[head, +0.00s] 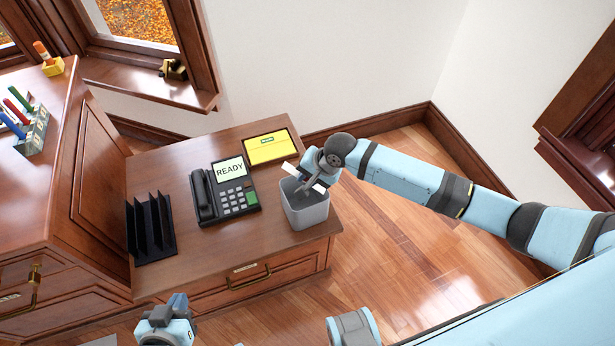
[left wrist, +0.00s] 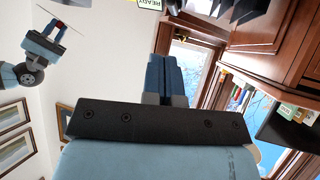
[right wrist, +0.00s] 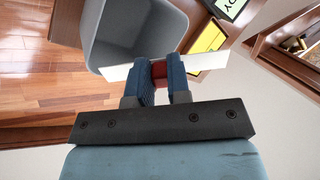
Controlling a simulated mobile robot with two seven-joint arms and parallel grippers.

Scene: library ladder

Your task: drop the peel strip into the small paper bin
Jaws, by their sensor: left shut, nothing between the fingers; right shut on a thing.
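The peel strip is a thin white strip (head: 290,169), and it also shows in the right wrist view (right wrist: 204,61). My right gripper (right wrist: 160,74) is shut on its middle, where a red patch shows between the fingers. The ends stick out on both sides. The small paper bin (head: 307,213) is a grey open-topped bin on the desk's right front corner. In the head view the right gripper (head: 316,176) and strip appear over the bin's far rim; the exact height is unclear. My left gripper (head: 178,300) is shut and empty, low in front of the desk.
On the wooden desk (head: 165,190) stand a phone (head: 224,190) with a READY screen, a yellow box (head: 270,147) behind the bin, and a black file rack (head: 150,230). A taller cabinet (head: 85,170) is at left. Bare floor lies right of the desk.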

